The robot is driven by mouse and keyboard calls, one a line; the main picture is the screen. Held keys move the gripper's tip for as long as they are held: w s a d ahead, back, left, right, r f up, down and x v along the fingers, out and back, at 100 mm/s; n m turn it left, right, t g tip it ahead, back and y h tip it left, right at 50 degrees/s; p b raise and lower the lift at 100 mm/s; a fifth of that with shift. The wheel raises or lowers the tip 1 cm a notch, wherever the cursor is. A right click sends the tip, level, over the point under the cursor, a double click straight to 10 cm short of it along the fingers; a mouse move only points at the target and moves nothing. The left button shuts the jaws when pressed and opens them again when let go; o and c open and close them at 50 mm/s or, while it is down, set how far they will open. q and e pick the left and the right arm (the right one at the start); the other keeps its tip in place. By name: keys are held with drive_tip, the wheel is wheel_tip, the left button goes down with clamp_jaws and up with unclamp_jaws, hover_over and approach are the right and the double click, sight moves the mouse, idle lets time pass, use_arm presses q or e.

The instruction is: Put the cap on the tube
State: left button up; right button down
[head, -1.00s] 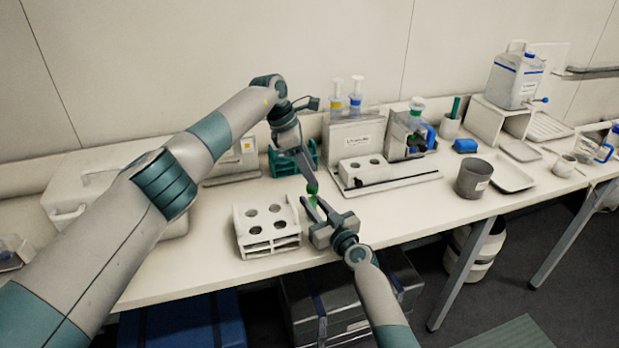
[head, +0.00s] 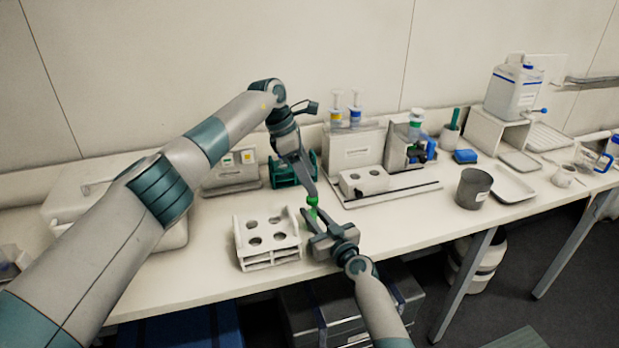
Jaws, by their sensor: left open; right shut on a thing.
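A small green cap (head: 312,200) shows at the tips of my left gripper (head: 309,192), directly above a small tube with green in it (head: 314,213). The cap looks in line with the tube's top; whether it is fully seated is too small to tell. My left gripper reaches down from above and is open around or beside the cap. My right gripper (head: 312,222) comes from the front right and is shut on the tube, holding it roughly upright. Its fingers hide part of the tube.
A white rack with round holes (head: 267,241) stands just left of the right gripper. A teal rack (head: 291,170) is behind the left gripper. A white block with holes (head: 364,181) sits on a tray at the right, and a grey cup (head: 473,188) stands further right.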

use_arm(q)
drive_tip(key=v, duration=1.1)
drive_tip(key=shift+r, duration=0.15)
use_arm(e)
drive_tip(key=c, duration=1.5)
unclamp_jaws()
drive_tip(key=shift+o, duration=0.2)
drive_tip(key=shift+s+d, duration=0.1)
drive_tip(key=shift+s, duration=0.05)
drive_tip(key=shift+s+d, duration=0.3)
drive_tip(key=shift+s, duration=0.25)
use_arm(q)
drive_tip(key=shift+f+b, duration=0.7)
drive_tip(key=shift+f, duration=0.05)
use_arm(e)
drive_tip(key=v, duration=1.5)
drive_tip(key=shift+s+d, duration=0.2)
drive_tip(key=shift+s, duration=0.15)
